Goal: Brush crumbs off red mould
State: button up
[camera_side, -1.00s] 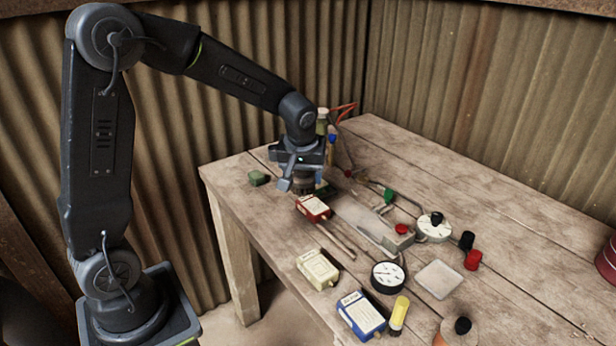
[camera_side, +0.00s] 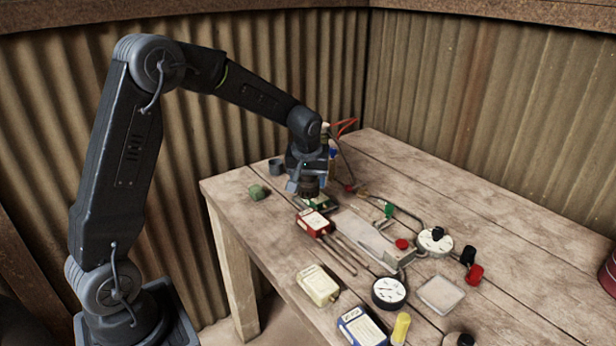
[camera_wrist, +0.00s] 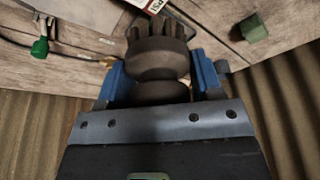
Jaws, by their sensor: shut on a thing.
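The red mould (camera_side: 312,223), a small red box with a white label, lies on the table just in front of my gripper in the side view. Crumbs on it are too small to make out. My gripper (camera_side: 306,180) points down above the table, behind the red mould and close to a green mould (camera_side: 322,203). In the wrist view my gripper (camera_wrist: 160,76) has its blue fingers on both sides of a dark round brush (camera_wrist: 158,58). The brush's bristles point away from the wrist, towards a labelled block at the top edge. Contact with any mould cannot be told.
A cream mould (camera_side: 318,286) and a blue mould (camera_side: 362,327) lie nearer the front. Thin rods (camera_side: 345,252) lie beside the red mould. A green block (camera_side: 258,192) and grey cup (camera_side: 276,167) stand left.

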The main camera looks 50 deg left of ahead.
jog(key=shift+f, duration=2.75)
jog(key=shift+d+f, duration=0.55)
jog(key=shift+f, duration=0.05)
jog(key=shift+c, duration=0.3)
jog(key=shift+d, duration=2.6)
jog(key=shift+a, duration=3.05)
jog(key=shift+a+r, duration=0.15)
jog(key=shift+r, duration=3.9)
